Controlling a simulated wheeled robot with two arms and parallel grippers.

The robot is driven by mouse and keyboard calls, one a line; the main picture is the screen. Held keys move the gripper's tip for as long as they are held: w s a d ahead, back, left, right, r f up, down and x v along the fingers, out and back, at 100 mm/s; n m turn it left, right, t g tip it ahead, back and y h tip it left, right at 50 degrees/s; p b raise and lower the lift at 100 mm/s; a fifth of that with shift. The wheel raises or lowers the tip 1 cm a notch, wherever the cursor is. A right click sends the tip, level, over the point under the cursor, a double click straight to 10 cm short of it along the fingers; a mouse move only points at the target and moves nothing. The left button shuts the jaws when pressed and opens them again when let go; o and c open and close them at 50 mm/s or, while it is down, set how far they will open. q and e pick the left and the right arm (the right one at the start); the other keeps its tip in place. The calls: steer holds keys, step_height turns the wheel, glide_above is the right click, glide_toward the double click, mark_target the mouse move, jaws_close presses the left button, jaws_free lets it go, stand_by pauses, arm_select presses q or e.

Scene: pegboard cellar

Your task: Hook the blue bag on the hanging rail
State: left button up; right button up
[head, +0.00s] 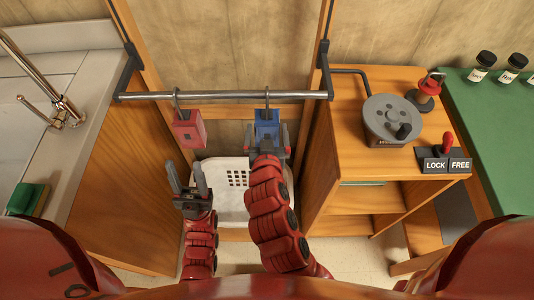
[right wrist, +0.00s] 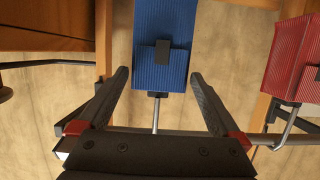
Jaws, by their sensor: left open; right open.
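The blue bag (head: 267,122) hangs below the metal hanging rail (head: 225,95), and its hook reaches up to the rail. In the right wrist view the blue bag (right wrist: 163,60) shows with its hook stem running to the rail (right wrist: 180,131). My right gripper (head: 267,140) is open at the bag, and in the right wrist view its fingers (right wrist: 159,76) stand apart on either side of the bag and stem, with gaps visible. My left gripper (head: 186,172) is open and empty, below the pink-red bag.
A pink-red bag (head: 188,131) hangs on the rail to the left of the blue one. A white basket (head: 222,166) stands below. Wooden cabinets flank the gap, with a sink (head: 35,85) at left and a grey crank device (head: 390,117) at right.

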steer(key=p+v, duration=0.7)
steer(key=v, duration=0.3)
